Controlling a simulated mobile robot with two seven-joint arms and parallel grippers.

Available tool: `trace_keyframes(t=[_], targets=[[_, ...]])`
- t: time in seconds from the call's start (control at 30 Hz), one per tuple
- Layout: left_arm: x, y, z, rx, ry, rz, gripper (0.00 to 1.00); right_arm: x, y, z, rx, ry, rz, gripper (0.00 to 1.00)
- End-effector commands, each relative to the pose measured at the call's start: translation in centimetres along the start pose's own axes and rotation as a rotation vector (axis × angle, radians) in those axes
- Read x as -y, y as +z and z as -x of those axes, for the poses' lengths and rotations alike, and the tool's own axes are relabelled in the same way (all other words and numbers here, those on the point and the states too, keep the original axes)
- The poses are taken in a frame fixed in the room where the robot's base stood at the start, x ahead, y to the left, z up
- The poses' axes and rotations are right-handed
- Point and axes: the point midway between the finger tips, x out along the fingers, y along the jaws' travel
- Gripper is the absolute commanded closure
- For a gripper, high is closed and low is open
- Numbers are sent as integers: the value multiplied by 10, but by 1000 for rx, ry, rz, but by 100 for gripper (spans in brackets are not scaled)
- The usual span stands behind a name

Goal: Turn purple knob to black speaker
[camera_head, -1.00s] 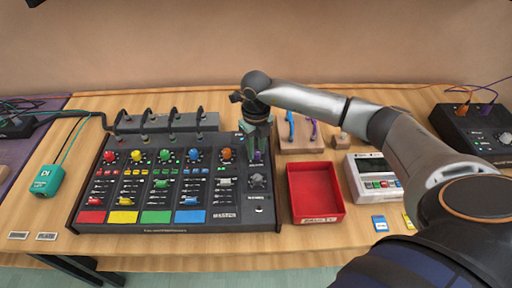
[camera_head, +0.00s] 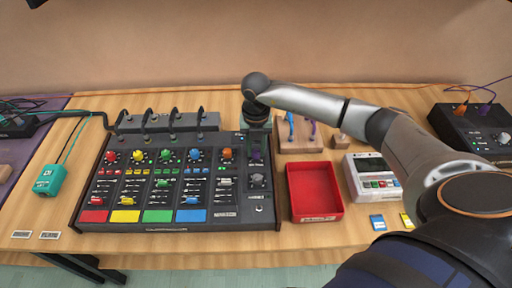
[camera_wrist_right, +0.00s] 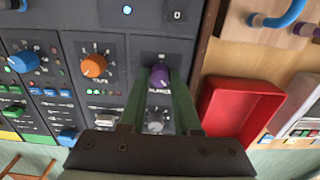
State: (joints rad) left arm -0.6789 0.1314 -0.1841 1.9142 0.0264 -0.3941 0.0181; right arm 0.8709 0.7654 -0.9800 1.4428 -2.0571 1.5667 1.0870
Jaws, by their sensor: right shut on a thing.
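The purple knob (camera_wrist_right: 160,76) is on the upper right part of the black mixer (camera_head: 99,200). In the right wrist view it sits between my right gripper's green-grey fingertips (camera_wrist_right: 161,73), which are shut on it. In the head view my right gripper (camera_head: 256,150) comes straight down over the knob (camera_head: 256,158) and partly hides it. Small labels around the knob are too small or covered to read, so its setting cannot be told. I cannot pick out a black speaker with certainty. My left gripper is not in view.
An orange knob (camera_wrist_right: 93,65) is beside the purple one, and a grey knob (camera_wrist_right: 157,121) is in front of it. A red tray (camera_head: 338,208) and a wooden block with cables (camera_head: 298,149) stand right of the mixer. A black box (camera_head: 462,139) is at far right.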

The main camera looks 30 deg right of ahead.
Motion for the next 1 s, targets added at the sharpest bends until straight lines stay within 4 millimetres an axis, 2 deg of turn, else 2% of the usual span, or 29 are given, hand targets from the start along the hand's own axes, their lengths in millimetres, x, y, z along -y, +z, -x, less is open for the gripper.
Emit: trace_keyframes(t=[0.4,0.43,0.63,0.7,1.0], targets=[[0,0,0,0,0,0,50,0,1,1,2,1,-11,100],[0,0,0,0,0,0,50,0,1,1,2,1,-11,68],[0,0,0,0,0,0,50,0,1,0,1,1,-10,45],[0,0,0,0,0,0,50,0,0,0,1,0,-9,39],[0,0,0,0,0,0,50,0,1,4,2,1,-9,39]])
